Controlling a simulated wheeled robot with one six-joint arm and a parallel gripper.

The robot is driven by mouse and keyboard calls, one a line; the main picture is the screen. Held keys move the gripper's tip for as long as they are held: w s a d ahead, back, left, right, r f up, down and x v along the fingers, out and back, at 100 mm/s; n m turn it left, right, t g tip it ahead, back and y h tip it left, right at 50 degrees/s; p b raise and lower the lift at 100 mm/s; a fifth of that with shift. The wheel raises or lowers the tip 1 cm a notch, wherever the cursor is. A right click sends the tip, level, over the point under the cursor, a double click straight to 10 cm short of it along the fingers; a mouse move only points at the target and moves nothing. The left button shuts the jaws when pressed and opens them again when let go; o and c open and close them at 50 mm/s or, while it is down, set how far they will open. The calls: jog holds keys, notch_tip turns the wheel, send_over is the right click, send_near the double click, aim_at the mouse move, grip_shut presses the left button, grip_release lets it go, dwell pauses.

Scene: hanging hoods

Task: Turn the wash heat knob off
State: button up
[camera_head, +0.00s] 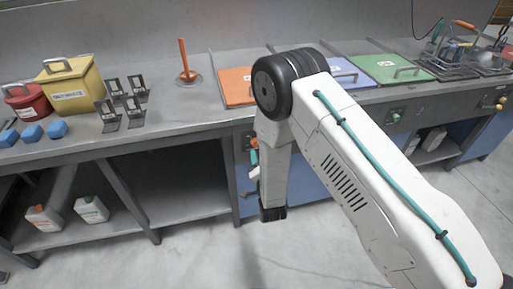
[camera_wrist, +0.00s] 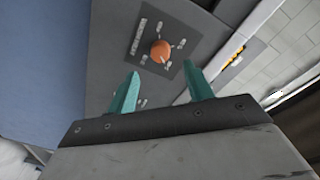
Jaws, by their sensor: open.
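An orange-red knob (camera_wrist: 160,50) sits on a dark square panel (camera_wrist: 181,22) in the wrist view, with small pale labels around it that are too small to read. My gripper (camera_wrist: 161,69) is open, its two teal fingers apart and empty, with the knob just beyond and between the fingertips. They do not appear to touch it. In the head view the orange knob (camera_head: 254,142) is on the counter front beside my gripper (camera_head: 254,156), partly hidden by my arm.
A green knob (camera_head: 395,117) and a yellow knob (camera_head: 500,105) are farther right on the counter front. Orange lid (camera_head: 233,88) and green lid (camera_head: 391,68) lie on the counter. A yellow bin (camera_head: 70,88) stands left. White jugs (camera_head: 91,209) sit on the lower shelf. The floor in front is clear.

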aim_at(255, 142)
jog(key=w+a, duration=0.1)
jog(key=w, duration=0.6)
jog(key=shift+a, duration=0.2)
jog(key=c, duration=1)
